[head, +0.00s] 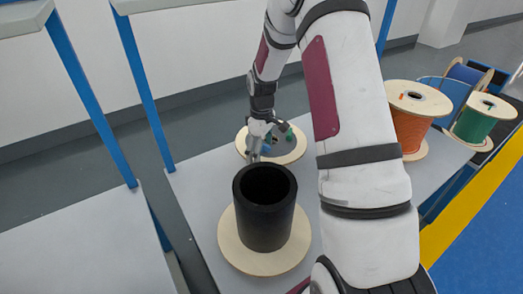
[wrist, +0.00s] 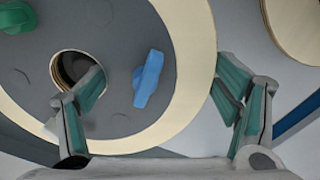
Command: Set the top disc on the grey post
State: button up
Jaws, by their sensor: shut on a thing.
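The top disc (head: 295,152) has a pale wooden rim and a grey face with a blue and a green piece on it. In the wrist view the disc (wrist: 192,60) fills the left and middle, with a round hole. My gripper (head: 256,146) is at the disc, beyond the post. In the wrist view my gripper (wrist: 160,92) has one finger at the hole and the other at the outer rim, shut on the disc. The post (head: 264,215) looks nearly black, hollow and upright on a wooden base disc (head: 232,250). I cannot tell the disc's height above the table.
The grey table (head: 195,185) has bare room left of the post. Wooden spools of orange (head: 411,125) and green cable (head: 479,120) stand at the right, with a blue one (head: 463,80) behind. My arm hides the table right of the post.

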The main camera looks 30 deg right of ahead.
jog(key=shift+f, duration=0.35)
jog(key=o, duration=1.1)
